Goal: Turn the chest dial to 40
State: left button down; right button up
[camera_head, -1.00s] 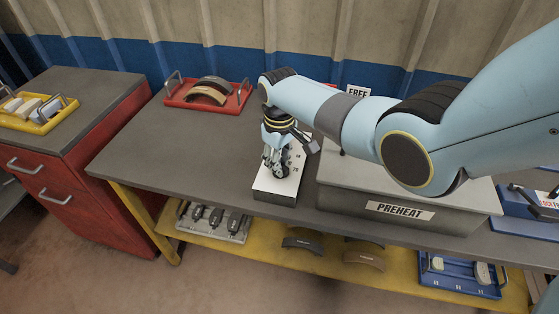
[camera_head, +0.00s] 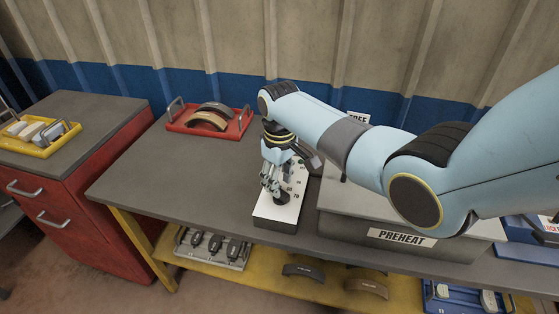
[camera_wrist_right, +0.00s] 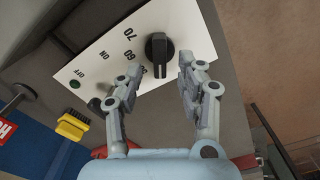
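The chest dial is a black knob (camera_wrist_right: 159,52) on a white sloped panel (camera_wrist_right: 95,62) printed with numbers; 70 and 60 can be read, with a partly covered number near the fingers. The knob also shows in the head view (camera_head: 282,198), just below my right fingers. My right gripper (camera_head: 269,186) is open above the panel. In the right wrist view my right gripper (camera_wrist_right: 161,76) has its fingers spread, with the knob beyond and between the tips, apparently not gripped. I cannot tell which number the knob points to. My left gripper is out of view.
The grey PREHEAT chest (camera_head: 345,218) stands right of the panel. A red tray (camera_head: 238,127) with curved brake shoes sits at the back left. The lower yellow shelf (camera_head: 225,278) holds more parts. The grey bench top (camera_head: 170,165) left of the panel is clear.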

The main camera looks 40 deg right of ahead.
notch_tip(320, 180, up, 9)
jog(key=shift+s+f, duration=0.1)
jog(key=shift+f, duration=0.05)
dwell(0.5)
